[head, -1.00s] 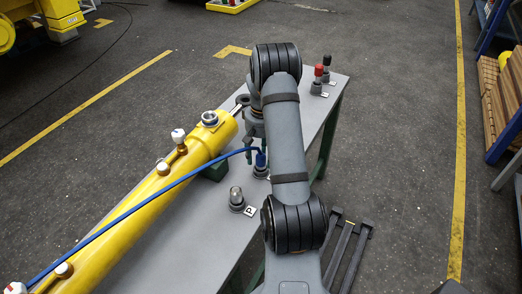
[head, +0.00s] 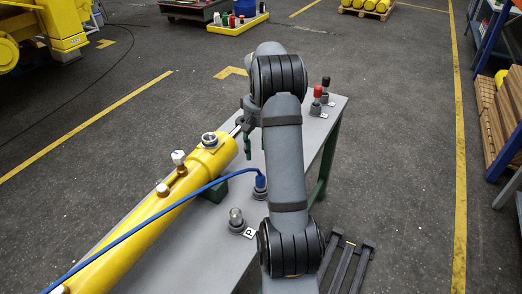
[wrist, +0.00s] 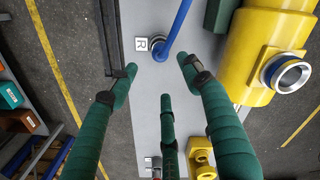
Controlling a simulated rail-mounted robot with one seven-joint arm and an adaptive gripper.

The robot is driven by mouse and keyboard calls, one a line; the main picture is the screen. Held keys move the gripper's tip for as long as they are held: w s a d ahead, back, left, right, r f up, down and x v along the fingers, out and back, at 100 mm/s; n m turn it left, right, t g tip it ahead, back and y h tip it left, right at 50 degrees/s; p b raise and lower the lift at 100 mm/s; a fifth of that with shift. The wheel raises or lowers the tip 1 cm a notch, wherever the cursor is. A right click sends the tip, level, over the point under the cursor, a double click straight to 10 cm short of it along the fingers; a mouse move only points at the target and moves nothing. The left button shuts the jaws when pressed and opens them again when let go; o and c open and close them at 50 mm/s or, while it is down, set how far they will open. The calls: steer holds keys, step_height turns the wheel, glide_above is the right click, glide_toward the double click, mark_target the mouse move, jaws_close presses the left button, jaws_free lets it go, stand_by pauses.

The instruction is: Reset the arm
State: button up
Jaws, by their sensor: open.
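My gripper (head: 249,148) is partly hidden behind my arm in the head view, above the grey table (head: 185,245). In the wrist view its green fingers (wrist: 158,78) are spread and hold nothing. The blue hose (head: 180,199) ends upright on a round fitting (head: 260,191) on the table. In the wrist view the hose (wrist: 178,28) meets its fitting (wrist: 158,44) beside a label "R", beyond the fingertips and apart from them.
A yellow cylinder (head: 130,242) lies along the table's left side. A bare metal fitting (head: 236,218) stands by label "P". Red and black capped fittings (head: 318,92) stand at the far end.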

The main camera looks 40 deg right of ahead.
stand_by(0.3)
step_height(320, 180, down, 12)
steer(key=shift+a+f, duration=0.1)
steer(key=shift+f, duration=0.15)
step_height(320, 180, up, 4)
steer(key=p, duration=0.3)
steer(key=shift+w+f, duration=0.1)
steer(key=shift+f, duration=0.15)
steer(key=shift+r+p, duration=0.35)
steer(key=shift+r, duration=0.2)
